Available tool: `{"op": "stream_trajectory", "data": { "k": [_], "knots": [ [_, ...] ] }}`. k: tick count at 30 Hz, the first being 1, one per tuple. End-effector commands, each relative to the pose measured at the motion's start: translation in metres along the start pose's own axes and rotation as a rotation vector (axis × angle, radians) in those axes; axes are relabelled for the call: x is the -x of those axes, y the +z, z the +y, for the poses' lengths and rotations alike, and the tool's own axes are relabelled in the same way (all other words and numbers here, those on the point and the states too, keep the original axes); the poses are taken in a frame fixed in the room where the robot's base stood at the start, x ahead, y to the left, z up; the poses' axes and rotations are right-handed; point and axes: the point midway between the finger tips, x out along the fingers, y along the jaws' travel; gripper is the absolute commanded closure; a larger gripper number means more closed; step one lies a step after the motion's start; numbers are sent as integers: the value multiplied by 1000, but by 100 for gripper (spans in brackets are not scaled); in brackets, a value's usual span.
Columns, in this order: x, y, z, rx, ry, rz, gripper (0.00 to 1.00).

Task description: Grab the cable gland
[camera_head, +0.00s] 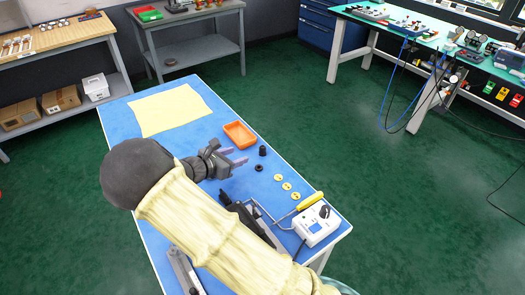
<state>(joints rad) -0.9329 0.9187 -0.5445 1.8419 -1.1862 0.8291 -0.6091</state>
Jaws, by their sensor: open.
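A small black upright part (262,151), which looks like the cable gland, stands on the blue table just right of my gripper. A smaller black ring-like piece (259,168) lies just below it in the picture. My gripper (240,155) has purple fingers and is open, pointing right towards the black part. The fingers look empty, with a small gap to the part. I cannot tell the gripper's height above the table from this one view. My sleeved arm covers much of the table's lower left.
An orange tray (239,134) is close behind the gripper. Several yellow discs (283,187), a yellow-handled tool (309,201) and a white box (317,224) are at lower right. A yellow sheet (170,109) lies at the back left. Other benches stand beyond a green floor.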

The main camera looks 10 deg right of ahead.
Motion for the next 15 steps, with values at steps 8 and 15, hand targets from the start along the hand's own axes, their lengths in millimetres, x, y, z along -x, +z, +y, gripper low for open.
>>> {"op": "stream_trajectory", "data": {
  "k": [8,15],
  "knots": [
    [-51,0,-1,0,-3,-1,52],
    [-86,0,-1,-1,-2,0,52]
  ]
}}
